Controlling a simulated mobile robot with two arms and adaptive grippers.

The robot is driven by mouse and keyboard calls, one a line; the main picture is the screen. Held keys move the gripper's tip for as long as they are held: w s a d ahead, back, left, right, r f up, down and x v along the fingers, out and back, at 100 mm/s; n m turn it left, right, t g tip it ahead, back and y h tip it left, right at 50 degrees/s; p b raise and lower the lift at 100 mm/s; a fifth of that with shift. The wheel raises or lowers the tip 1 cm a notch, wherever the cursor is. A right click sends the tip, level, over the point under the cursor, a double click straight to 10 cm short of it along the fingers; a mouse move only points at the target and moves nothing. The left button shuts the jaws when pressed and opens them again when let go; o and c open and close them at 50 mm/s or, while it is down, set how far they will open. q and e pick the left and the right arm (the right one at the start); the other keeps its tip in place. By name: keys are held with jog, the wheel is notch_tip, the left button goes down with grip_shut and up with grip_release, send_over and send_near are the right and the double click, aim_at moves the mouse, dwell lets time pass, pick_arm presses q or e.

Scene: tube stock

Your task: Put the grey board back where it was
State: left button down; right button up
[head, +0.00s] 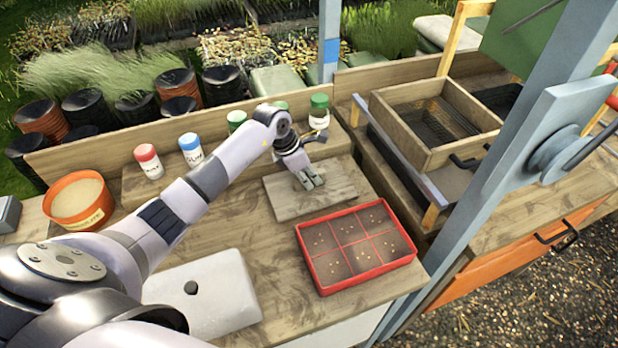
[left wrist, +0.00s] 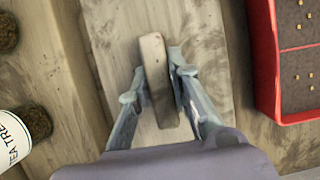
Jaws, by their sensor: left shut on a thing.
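The grey board (head: 337,190) is a flat grey-brown rectangle by the red tray on the wooden bench. In the left wrist view the board (left wrist: 110,28) has a raised bar-like handle (left wrist: 156,75) along its middle. My left gripper (head: 308,180) is above the board with its fingers down. In the left wrist view its fingers (left wrist: 160,85) are on both sides of the handle, shut on it. I cannot tell whether the board touches the bench or is slightly raised. My right gripper is not in view.
The red compartment tray (head: 306,262) with seeds is just in front of the board. Capped bottles, including a green-capped one (head: 319,112), stand on the ledge behind. An orange tub (head: 80,202) is at left, and a wooden sieve box (head: 465,150) at right.

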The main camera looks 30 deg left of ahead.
pick_arm(q)
jog(key=shift+f, duration=0.85)
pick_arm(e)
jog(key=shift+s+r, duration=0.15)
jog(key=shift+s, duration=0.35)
pick_arm(q)
jog(key=shift+f, duration=0.1)
jog(key=c, duration=1.9)
grip_release()
jog(key=shift+f, duration=0.1)
jog(key=shift+c, duration=0.2)
jog(key=o, duration=0.5)
jog(key=shift+c, duration=0.2)
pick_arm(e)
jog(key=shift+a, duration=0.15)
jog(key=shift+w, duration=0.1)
